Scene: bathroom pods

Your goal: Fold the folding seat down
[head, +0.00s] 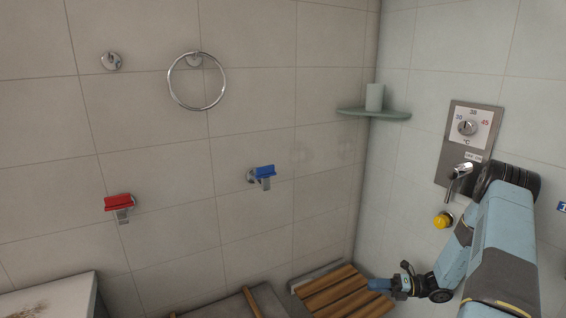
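The folding seat, with brown wooden slats (335,291), is at the bottom of the head view, low by the left wall near the corner. A grey rail (318,275) runs along its wall side. The slats appear to extend out from the wall, but I cannot tell the exact angle, and the lower edge is cut off by the frame. My gripper (386,284) is at the seat's right end, low in the view. It is small and seen side-on; I cannot tell whether it touches the slats or whether its fingers are apart.
Left wall: red valve (119,204), blue valve (263,173), towel ring (197,82), chrome knob (111,61). A corner shelf (374,113) holds a pale cup (375,96). Right wall, beside my arm: thermostat panel (468,140), yellow button (443,220). Wooden frame (235,303) and white surface (48,296) lie below left.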

